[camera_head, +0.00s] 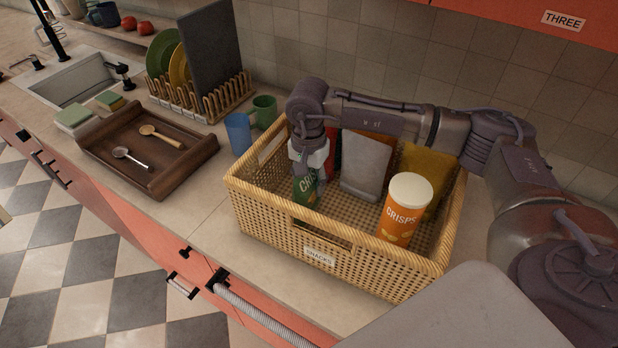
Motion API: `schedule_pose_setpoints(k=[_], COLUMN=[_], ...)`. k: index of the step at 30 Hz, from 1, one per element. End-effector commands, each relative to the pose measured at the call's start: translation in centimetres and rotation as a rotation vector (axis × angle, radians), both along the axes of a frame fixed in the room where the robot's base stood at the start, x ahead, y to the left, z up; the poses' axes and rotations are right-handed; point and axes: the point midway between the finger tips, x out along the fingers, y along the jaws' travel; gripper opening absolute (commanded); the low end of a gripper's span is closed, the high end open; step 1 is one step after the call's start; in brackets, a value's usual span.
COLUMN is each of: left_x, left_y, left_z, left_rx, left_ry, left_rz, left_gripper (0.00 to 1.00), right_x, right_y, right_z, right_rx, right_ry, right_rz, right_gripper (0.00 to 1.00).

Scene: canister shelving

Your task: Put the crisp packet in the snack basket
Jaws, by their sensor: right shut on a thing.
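The snack basket (318,257), a woven wicker box with a SNACKS label on its front, stands on the counter. My right gripper (308,168) points down inside its left part. It is shut on the green crisp packet (306,190), whose lettering begins "CRIS". The packet is within the basket's walls; its lower end is hidden by the front wall, so I cannot tell whether it touches the floor of the basket. My left gripper is not in view.
The basket also holds an orange crisps canister (402,212) with a white lid, a grey bag (364,170), a yellow packet (428,166) and something red. A blue cup (238,132), a green mug (265,110) and a wooden tray (150,155) stand to the left.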

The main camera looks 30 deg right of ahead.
Motion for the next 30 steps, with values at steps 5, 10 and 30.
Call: schedule_pose_setpoints(k=[5,10,30], left_x=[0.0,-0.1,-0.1], left_y=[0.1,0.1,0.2], left_z=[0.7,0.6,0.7], left_rx=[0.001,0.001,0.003], left_ry=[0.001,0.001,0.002], left_rz=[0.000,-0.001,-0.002], left_gripper=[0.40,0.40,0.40], right_x=[0.0,0.0,0.0], right_y=[0.0,0.0,0.0], right_z=[-1.1,-1.1,-0.9], right_rx=[0.001,0.000,0.001], right_ry=[-0.001,-0.001,-0.001], right_rz=[0.000,0.000,0.000], right_gripper=[0.13,0.13,0.72])
